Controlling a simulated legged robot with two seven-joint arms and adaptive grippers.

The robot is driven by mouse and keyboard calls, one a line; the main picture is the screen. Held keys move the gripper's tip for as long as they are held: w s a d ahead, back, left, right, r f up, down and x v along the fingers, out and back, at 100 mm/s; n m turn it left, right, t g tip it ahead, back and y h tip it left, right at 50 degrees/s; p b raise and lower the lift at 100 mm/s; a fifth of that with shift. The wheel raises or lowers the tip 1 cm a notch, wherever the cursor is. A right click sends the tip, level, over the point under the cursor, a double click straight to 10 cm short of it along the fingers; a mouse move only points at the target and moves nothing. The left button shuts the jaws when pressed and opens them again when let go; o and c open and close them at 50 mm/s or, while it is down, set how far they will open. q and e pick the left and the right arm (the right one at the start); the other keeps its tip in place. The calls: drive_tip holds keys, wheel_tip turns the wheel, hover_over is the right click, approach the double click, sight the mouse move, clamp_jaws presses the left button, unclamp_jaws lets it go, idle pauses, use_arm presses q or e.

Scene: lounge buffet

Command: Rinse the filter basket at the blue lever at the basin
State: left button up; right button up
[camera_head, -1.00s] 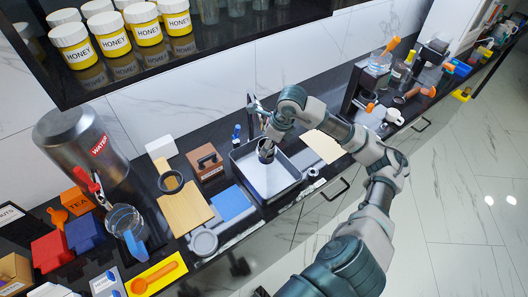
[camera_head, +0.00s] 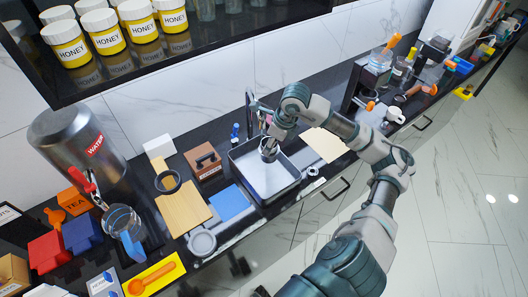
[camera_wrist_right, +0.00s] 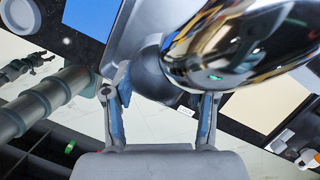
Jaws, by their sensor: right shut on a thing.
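The filter basket is a shiny metal cup (camera_wrist_right: 240,50) that fills the upper right of the right wrist view. In the head view it is small and dark (camera_head: 268,155), over the basin. My right gripper (camera_head: 270,143) is shut on it and points down inside the basin's outline. Its two fingers also show in the right wrist view (camera_wrist_right: 165,85). The basin (camera_head: 284,184) is a grey square sink in the counter. The blue lever (camera_head: 235,130) stands at its back left corner, beside the tap (camera_head: 249,108).
Left of the basin lie a blue cloth (camera_head: 230,202), a wooden board (camera_head: 182,212) and a brown box (camera_head: 205,163). A pale board (camera_head: 326,145) lies to the right. A water dispenser (camera_head: 75,145) stands at far left. The shelf with honey jars (camera_head: 66,43) overhangs the back.

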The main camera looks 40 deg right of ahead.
drive_tip(key=shift+s+d+f, duration=0.1)
drive_tip(key=shift+s+f, duration=0.1)
drive_tip(key=shift+s, duration=0.05)
drive_tip(key=shift+s+a, duration=0.25)
drive_tip(key=shift+a, duration=0.05)
drive_tip(key=s+a, duration=0.3)
drive_tip(key=a, duration=0.2)
drive_tip(key=shift+s+a, duration=0.15)
drive_tip(key=shift+s, duration=0.2)
drive_tip(key=shift+r, duration=0.1)
drive_tip(key=shift+a, duration=0.4)
drive_tip(key=shift+d, duration=0.35)
drive_tip(key=shift+a, duration=0.15)
